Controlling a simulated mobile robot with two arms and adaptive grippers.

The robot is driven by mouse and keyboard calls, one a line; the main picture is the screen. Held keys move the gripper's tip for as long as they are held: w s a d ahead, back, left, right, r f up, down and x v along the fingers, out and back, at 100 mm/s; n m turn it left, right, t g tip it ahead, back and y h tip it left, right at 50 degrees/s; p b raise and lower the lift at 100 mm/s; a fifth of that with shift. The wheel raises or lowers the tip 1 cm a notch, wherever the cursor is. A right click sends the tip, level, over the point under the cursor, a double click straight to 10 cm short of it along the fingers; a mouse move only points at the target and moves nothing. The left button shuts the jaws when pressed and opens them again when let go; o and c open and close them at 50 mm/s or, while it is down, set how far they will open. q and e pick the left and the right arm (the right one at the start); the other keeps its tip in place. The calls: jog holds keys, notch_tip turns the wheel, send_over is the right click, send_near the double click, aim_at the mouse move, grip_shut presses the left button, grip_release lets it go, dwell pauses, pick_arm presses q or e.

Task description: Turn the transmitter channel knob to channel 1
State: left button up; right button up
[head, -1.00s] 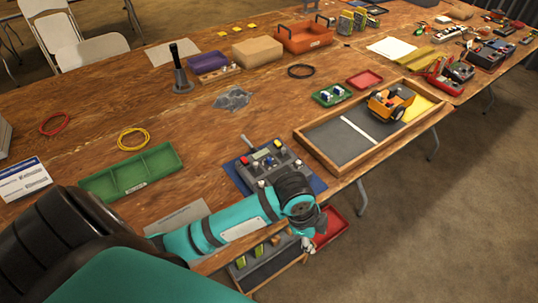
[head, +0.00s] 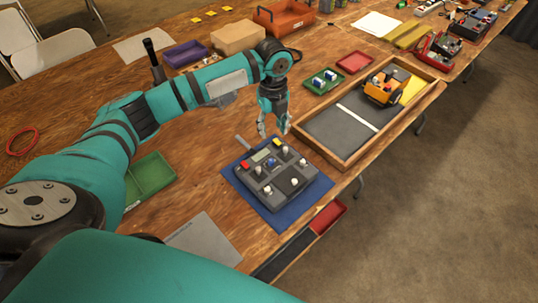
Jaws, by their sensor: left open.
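The transmitter (head: 276,192) is a dark grey box with several pale knobs, a red and a yellow button, a blue knob and a small greenish display. It lies on a blue mat (head: 314,194) near the table's front edge. Which knob sets the channel is too small to read. My left gripper (head: 273,133) points down, open and empty, above the table just behind the transmitter's far edge, apart from it. My right gripper is not in view.
A wooden-rimmed pit (head: 327,161) with an orange vehicle (head: 386,86) stands right of the transmitter. A green tray (head: 325,80) and a red tray (head: 354,62) lie behind it. A green divided tray (head: 151,178) is partly hidden by my arm.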

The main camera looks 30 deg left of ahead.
aim_at(271, 160)
pick_arm(q)
notch_tip(271, 160, down, 11)
jog(key=shift+w+a+f+p, duration=0.1)
jog(key=shift+a+f+p, duration=0.05)
jog(key=shift+p, duration=0.55)
notch_tip(271, 160, down, 3)
jog(key=shift+f, duration=0.4)
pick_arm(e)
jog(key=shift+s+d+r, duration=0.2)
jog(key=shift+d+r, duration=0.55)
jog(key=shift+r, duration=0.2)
pick_arm(q)
jog(key=shift+c, duration=0.4)
grip_shut()
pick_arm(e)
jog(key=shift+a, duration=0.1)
